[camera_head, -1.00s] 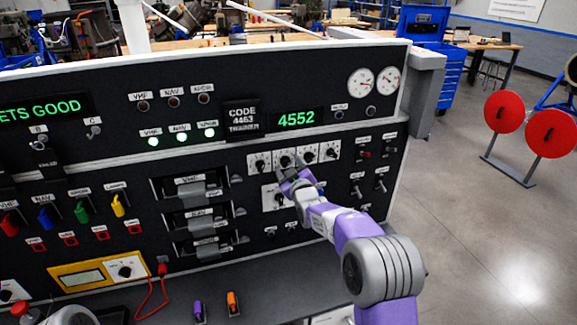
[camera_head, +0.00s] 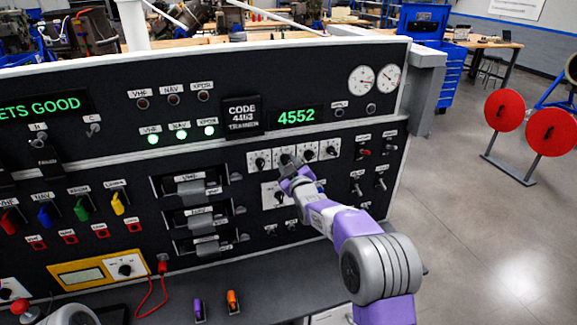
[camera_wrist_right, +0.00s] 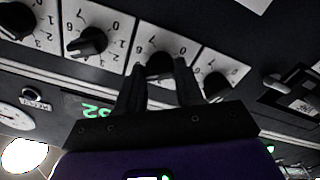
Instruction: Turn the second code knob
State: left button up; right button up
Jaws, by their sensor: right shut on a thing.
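A row of black code knobs on white dial plates sits right of centre on the black panel. The second code knob from the left (camera_head: 285,159) is partly covered by my right gripper (camera_head: 289,171). In the right wrist view, which is turned over, this knob (camera_wrist_right: 160,65) lies between the two dark fingers of my right gripper (camera_wrist_right: 158,82), which are shut on it. The green display (camera_head: 296,117) above reads 4552. A code sign (camera_head: 242,117) is left of it; its number appears to be 4463. My left gripper is out of view.
The first code knob (camera_head: 259,162) and third code knob (camera_head: 308,155) stand close on either side. A larger knob (camera_head: 279,197) is just below. Drawer-like handles (camera_head: 200,187) are to the left. Open floor (camera_head: 480,240) is at the right.

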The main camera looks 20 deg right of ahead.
jog(key=n+b, duration=0.4)
jog(key=shift+f, duration=0.15)
jog(key=shift+n+b, duration=1.75)
jog(key=shift+n, duration=0.05)
jog(key=shift+r, duration=0.2)
jog(key=o, duration=1)
jog(key=shift+o, duration=0.2)
jog(key=s+b, duration=0.1)
jog(key=s, duration=0.6)
jog(key=shift+s, duration=0.3)
jog(key=shift+d, duration=0.1)
